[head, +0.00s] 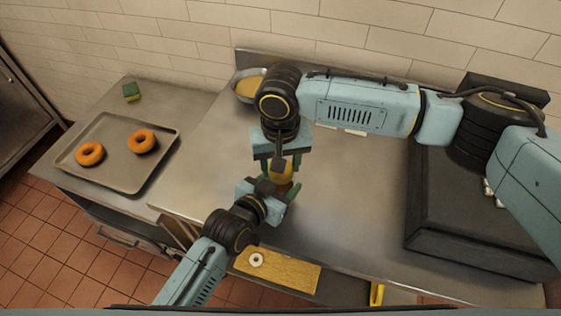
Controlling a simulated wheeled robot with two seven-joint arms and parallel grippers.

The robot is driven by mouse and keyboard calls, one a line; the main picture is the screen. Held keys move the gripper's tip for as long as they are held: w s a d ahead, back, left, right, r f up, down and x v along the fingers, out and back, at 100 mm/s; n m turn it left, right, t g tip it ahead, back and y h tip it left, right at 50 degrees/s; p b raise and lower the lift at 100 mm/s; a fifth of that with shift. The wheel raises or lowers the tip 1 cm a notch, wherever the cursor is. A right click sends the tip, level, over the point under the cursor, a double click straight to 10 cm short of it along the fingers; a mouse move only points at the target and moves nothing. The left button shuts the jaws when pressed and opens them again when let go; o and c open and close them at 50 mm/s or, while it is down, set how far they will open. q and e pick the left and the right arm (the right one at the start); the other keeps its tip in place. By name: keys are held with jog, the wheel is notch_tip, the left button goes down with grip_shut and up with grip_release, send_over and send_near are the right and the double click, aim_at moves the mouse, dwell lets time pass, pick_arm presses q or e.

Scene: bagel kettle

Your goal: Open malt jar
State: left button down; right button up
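The malt jar (284,171), a small amber vessel, stands on the steel counter (345,210) near the middle of the head view. Much of it is hidden by my grippers. My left gripper (282,188) reaches in from the front left, low at the jar, with a green finger beside its right side. The lid cannot be made out clearly. Whether either gripper is pressed tight on the jar is hidden.
A metal bowl (243,92) with yellowish contents stands behind my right wrist. A dark appliance (450,235) fills the right. A wooden board (295,273) with a white ring lies in front.

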jog(key=o, duration=1.1)
jog(key=shift+r, duration=2.25)
jog(key=shift+c, duration=0.4)
jog(key=m, duration=0.1)
jog(key=r+m, duration=0.1)
jog(key=m, duration=0.1)
jog(key=r+m, duration=0.1)
jog(key=m, duration=0.3)
jog(key=r+m, duration=0.1)
jog(key=m, duration=0.2)
jog(key=shift+r, duration=0.15)
jog(key=shift+f, duration=3.9)
